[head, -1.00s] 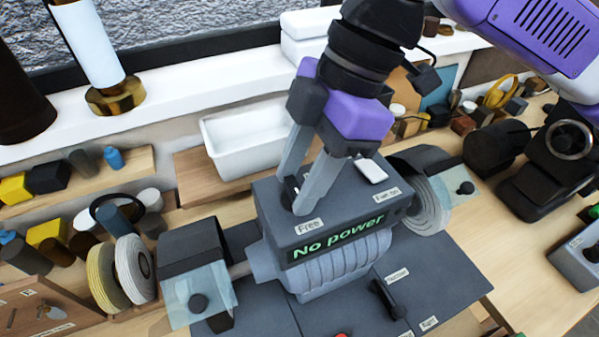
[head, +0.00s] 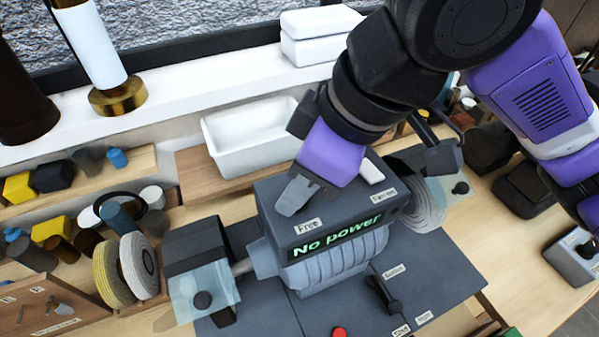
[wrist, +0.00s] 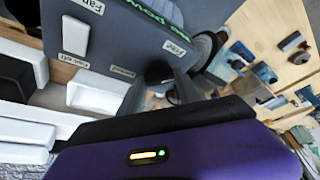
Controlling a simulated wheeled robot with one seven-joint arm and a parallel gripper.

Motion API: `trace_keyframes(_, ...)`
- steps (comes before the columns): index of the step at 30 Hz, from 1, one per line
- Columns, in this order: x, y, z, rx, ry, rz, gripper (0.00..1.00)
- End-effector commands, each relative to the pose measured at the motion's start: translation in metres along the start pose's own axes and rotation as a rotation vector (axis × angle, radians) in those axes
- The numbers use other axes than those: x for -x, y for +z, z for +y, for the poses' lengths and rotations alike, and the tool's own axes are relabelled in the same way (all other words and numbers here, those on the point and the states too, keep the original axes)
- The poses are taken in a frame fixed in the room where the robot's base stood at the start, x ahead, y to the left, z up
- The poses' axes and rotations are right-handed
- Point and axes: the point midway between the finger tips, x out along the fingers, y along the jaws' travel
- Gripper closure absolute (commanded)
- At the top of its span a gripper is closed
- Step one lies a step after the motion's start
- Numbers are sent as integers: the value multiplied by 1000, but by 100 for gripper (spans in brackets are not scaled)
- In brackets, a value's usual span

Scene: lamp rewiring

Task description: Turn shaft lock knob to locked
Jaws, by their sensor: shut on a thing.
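The shaft lock knob (wrist: 158,72) is a dark piece on top of the grey grinder housing (head: 275,192). It shows between my fingers in the wrist view; in the head view my fingers hide it. My gripper (head: 290,205) points down onto the housing top just behind the "Free" label (head: 307,226). Its fingers are shut on the knob, also in the wrist view (wrist: 160,85). A second label (wrist: 122,72) beside the knob is too small to read surely. The knob's exact angle cannot be told. The housing's display (head: 335,237) reads "No power" in green.
Clear guards (head: 203,300) and grey wheels (head: 425,212) flank the housing. A white switch (head: 371,171) is close right of my gripper. A black lever (head: 382,295) and red button (head: 339,332) are in front. A white bin (head: 235,158) stands behind.

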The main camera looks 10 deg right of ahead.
Motion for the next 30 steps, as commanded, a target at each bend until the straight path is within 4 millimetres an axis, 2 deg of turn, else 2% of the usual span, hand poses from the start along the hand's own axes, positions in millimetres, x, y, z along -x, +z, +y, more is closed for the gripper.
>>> trace_keyframes(18,1,-2,-3,-513,217,3,100)
trace_keyframes(30,0,-3,-4,-703,294,2,100)
